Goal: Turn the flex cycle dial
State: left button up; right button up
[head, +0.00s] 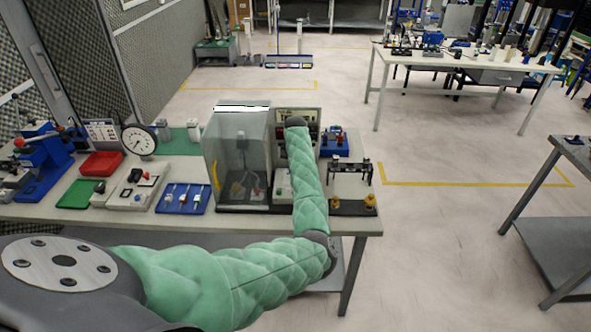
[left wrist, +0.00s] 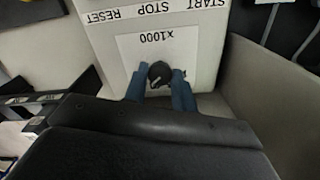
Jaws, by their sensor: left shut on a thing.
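The flex cycle dial (left wrist: 160,71) is a small dark round knob with a light pointer mark, on a white panel (left wrist: 195,55) in the left wrist view. The panel carries the labels START, STOP, RESET and x1000, upside down in this view. The blue fingers of my left gripper (left wrist: 159,84) are on either side of the dial, shut on it. In the head view my green-sleeved left arm reaches to the control box (head: 311,113) at the back of the bench. The arm hides the dial and the fingertips there. My right gripper is not in view.
A clear-walled test enclosure (head: 238,150) stands just left of my forearm. The bench (head: 40,212) also holds a dial gauge (head: 139,140), a red tray (head: 101,163), a blue tray (head: 183,198) and a black fixture (head: 350,168) at right. Open floor lies beyond the bench's right end.

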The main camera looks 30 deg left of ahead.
pick_arm(q)
jog(key=n, duration=0.4)
jog(key=shift+r, duration=0.1)
jog(key=n, duration=0.4)
jog(key=shift+w, duration=0.1)
jog(key=n, duration=0.4)
jog(key=shift+b, duration=0.35)
jog(key=shift+n, duration=0.8)
jog(key=o, duration=0.9)
jog(key=shift+o, duration=0.4)
